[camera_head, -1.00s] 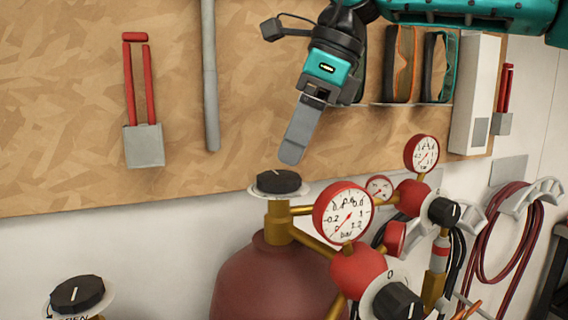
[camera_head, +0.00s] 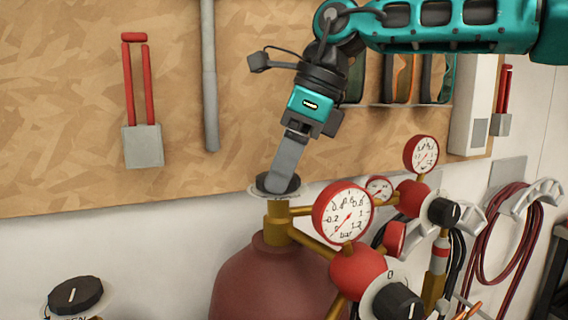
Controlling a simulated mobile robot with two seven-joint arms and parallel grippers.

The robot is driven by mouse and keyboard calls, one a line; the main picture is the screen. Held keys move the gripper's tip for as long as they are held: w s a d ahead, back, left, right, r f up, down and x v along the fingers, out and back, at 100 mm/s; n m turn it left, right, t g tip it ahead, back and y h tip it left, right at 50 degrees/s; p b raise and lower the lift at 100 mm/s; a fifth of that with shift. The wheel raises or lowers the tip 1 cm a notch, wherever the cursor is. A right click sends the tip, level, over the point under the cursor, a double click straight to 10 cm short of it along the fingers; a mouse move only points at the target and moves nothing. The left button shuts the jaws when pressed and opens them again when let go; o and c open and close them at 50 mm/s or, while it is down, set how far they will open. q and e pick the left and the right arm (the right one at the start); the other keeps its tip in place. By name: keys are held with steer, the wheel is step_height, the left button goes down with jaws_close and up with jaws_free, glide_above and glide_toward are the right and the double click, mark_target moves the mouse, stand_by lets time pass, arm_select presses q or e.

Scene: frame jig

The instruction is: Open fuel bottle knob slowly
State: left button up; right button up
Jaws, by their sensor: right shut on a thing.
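The dark red fuel bottle (camera_head: 275,285) stands in the lower middle. Its black knob (camera_head: 263,184) sits on a pale disc above the brass neck (camera_head: 279,222). My right gripper (camera_head: 281,184) reaches down from the upper right, and its grey fingers are shut on the knob. The fingers cover much of the knob's top, so its mark is hidden. My left gripper is not in view.
A round gauge (camera_head: 343,212) and a red regulator (camera_head: 358,269) with a black knob (camera_head: 397,301) stand close right of the bottle neck. Another black knob (camera_head: 77,294) is at the lower left. A wooden tool board (camera_head: 80,90) is behind.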

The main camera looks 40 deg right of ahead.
steer(key=c, duration=0.4)
steer(key=shift+n, duration=0.3)
steer(key=shift+w+n+y, duration=0.1)
steer(key=shift+n+y, duration=0.2)
steer(key=shift+n, duration=0.3)
steer(key=shift+w+n+g+y, duration=0.15)
steer(key=shift+n+g, duration=0.35)
steer(key=shift+n, duration=0.5)
steer(key=shift+n+g+y, duration=0.15)
steer(key=shift+n+g, duration=0.35)
steer(key=shift+n, duration=0.5)
steer(key=o, duration=1)
steer(key=shift+o, duration=0.2)
steer(key=shift+d, duration=0.1)
